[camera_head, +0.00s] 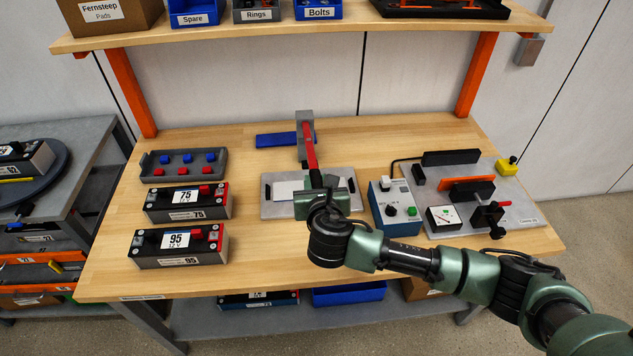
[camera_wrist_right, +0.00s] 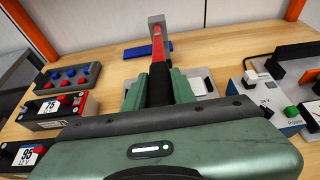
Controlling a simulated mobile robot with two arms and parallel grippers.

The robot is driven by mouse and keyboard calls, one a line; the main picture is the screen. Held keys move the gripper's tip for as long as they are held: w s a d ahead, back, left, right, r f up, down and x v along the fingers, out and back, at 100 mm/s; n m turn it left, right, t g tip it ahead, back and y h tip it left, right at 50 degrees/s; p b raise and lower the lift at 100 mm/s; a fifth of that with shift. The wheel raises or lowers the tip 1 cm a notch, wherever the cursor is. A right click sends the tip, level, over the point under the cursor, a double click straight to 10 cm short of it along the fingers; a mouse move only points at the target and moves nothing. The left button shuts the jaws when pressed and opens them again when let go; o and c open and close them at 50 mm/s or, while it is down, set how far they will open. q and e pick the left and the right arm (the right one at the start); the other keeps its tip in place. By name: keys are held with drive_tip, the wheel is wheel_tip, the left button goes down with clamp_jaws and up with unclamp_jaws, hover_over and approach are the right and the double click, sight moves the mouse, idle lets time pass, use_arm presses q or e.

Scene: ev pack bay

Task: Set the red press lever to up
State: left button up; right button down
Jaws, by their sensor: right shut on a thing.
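The red press lever (camera_head: 310,153) runs from the top of the grey press post (camera_head: 304,124) toward me, ending in a dark grip. It also shows in the right wrist view (camera_wrist_right: 161,42), where its black grip (camera_wrist_right: 159,84) lies between the green fingers. My right gripper (camera_head: 322,190) is shut on the lever's grip, above the press's grey base plate (camera_head: 345,206). A white sheet or block (camera_head: 288,189) lies on the plate, partly hidden by the gripper. My left gripper is not in view.
Left of the press are a tray of red and blue pieces (camera_head: 153,179) and two batteries (camera_head: 159,207) (camera_head: 148,256). Right of it stand a blue tester box (camera_head: 384,222) and a grey fixture board (camera_head: 520,218). A shelf (camera_head: 350,40) with bins spans above.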

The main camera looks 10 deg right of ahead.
idle(0.3)
drive_tip(key=w+r+p, duration=0.1)
drive_tip(key=r, duration=0.1)
drive_tip(key=w+r+g+p, duration=0.1)
drive_tip(key=r+p, duration=0.1)
drive_tip(key=r, duration=0.1)
drive_tip(key=w+r+g+p, duration=0.1)
drive_tip(key=r+p, duration=0.1)
drive_tip(key=r, duration=0.1)
drive_tip(key=w+r+g, duration=0.5)
drive_tip(key=w+r, duration=0.5)
drive_tip(key=r, duration=0.2)
drive_tip(key=shift+w+r, duration=0.2)
drive_tip(key=shift+r, duration=0.2)
drive_tip(key=c, duration=1.5)
unclamp_jaws()
drive_tip(key=o, duration=0.3)
drive_tip(key=shift+f, duration=0.1)
drive_tip(key=shift+o, duration=0.2)
drive_tip(key=shift+f, duration=0.1)
